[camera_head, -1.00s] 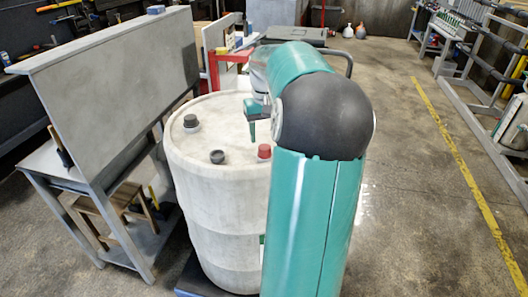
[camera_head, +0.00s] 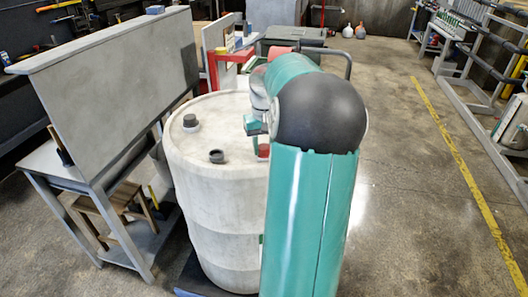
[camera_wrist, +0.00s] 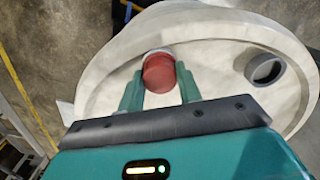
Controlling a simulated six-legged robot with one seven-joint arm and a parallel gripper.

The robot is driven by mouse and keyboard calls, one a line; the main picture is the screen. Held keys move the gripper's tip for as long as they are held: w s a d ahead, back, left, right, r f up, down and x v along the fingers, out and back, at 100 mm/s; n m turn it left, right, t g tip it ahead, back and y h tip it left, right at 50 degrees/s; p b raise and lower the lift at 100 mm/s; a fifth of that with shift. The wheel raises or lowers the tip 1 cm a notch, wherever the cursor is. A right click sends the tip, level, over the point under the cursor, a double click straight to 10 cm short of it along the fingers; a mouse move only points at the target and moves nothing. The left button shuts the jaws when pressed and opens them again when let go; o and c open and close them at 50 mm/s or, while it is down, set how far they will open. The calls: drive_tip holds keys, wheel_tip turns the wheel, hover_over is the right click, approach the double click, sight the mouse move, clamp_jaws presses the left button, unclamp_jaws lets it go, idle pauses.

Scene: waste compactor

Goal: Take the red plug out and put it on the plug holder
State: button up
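The red plug (camera_head: 264,150) sits on top of the pale drum (camera_head: 215,220), near its right side, partly hidden by my arm and gripper. In the wrist view the red plug (camera_wrist: 159,73) lies between the tips of my gripper (camera_wrist: 159,84). The green fingers stand on either side of it and look open, close to its sides; I cannot tell whether they touch it. I cannot make out the plug holder for sure in either view.
A grey panelled bench (camera_head: 115,85) is close on the left. A red stand (camera_head: 232,57) is behind the drum.

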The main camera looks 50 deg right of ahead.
drive_tip(key=o, duration=0.3)
drive_tip(key=c, duration=0.3)
drive_tip(key=n, duration=0.5)
drive_tip(key=n, duration=0.5)
